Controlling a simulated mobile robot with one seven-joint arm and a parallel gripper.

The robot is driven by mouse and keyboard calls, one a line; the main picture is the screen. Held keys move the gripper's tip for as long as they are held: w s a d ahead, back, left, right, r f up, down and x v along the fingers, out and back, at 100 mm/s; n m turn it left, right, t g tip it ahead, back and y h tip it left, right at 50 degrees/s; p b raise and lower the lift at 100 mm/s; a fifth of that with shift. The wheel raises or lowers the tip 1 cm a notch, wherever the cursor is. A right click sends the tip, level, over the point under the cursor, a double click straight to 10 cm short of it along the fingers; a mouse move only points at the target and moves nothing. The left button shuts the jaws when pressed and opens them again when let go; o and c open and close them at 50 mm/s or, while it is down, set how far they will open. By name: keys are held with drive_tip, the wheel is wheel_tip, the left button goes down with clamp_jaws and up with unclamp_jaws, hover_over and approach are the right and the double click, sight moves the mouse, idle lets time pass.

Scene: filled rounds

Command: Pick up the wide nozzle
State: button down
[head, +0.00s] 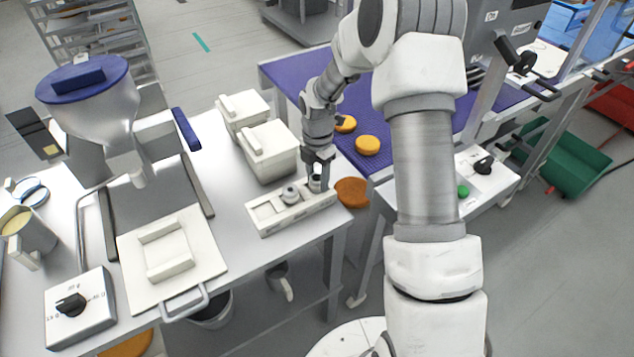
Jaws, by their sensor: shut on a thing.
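A white nozzle rack (270,221) lies near the right front corner of the white table. A small grey nozzle (290,194) stands in its middle. My gripper (317,180) points down over the rack's right end and is shut on a grey nozzle (315,186) there. The jaws partly hide this nozzle. I cannot tell whether it is still seated in the rack or slightly raised. The rack's left part shows an empty place.
Two lidded white containers (270,152) stand just behind the rack. A depositor with a blue-lidded hopper (105,105) stands at left. An orange-brown round (351,191) is right of the rack. Yellow rounds (368,145) lie on the purple belt (290,75). My arm hides part of the belt.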

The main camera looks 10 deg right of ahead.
drive_tip(key=shift+r, duration=0.1)
drive_tip(key=shift+r, duration=0.5)
drive_tip(key=r, duration=0.2)
drive_tip(key=d+r, duration=0.1)
drive_tip(key=shift+s+d+r, duration=0.1)
drive_tip(key=shift+s+r, duration=0.15)
drive_tip(key=shift+r, duration=0.15)
drive_tip(key=s+d+r+p, duration=0.1)
drive_tip(key=s+d+r, duration=0.45)
drive_tip(key=d, duration=0.25)
drive_tip(key=w+a+r+m+p, duration=0.1)
drive_tip(key=a+r+m+p, duration=0.3)
drive_tip(key=r+m+p, duration=0.4)
drive_tip(key=a+r+m+p, duration=0.5)
drive_tip(key=r+m+p, duration=0.3)
drive_tip(key=m, duration=0.8)
drive_tip(key=shift+w+r+m+p, duration=0.3)
drive_tip(key=shift+w+r+p, duration=0.1)
drive_tip(key=shift+p, duration=0.1)
